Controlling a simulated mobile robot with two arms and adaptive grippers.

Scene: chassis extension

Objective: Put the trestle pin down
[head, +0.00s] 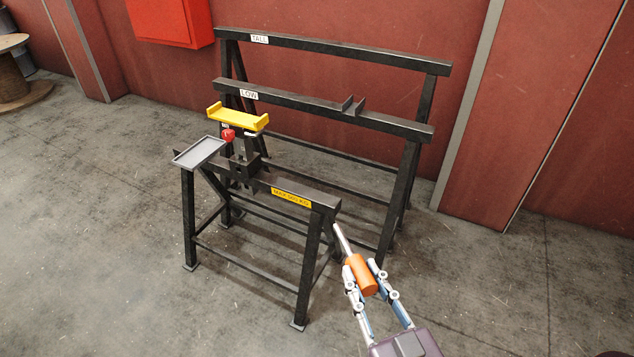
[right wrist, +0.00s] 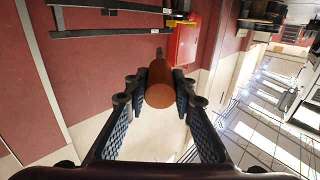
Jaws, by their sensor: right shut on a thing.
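The trestle pin has an orange handle (head: 361,276) and a thin grey metal shaft. My right gripper (head: 362,268) is shut on the orange handle at the lower right of the head view. The shaft points up and left, its tip near the right end of the front black trestle (head: 255,182); I cannot tell whether it touches. In the right wrist view the handle end (right wrist: 160,94) sits between the two fingers, and most of the shaft is hidden. A shallow grey tray (head: 200,151) at the trestle's left end looks empty. My left gripper is not in view.
A yellow cradle (head: 238,119) with a red knob (head: 228,135) stands on the front trestle. Behind are black racks labelled LOW (head: 249,94) and TALL (head: 259,39), and a red wall box (head: 172,20). The floor to the right is clear.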

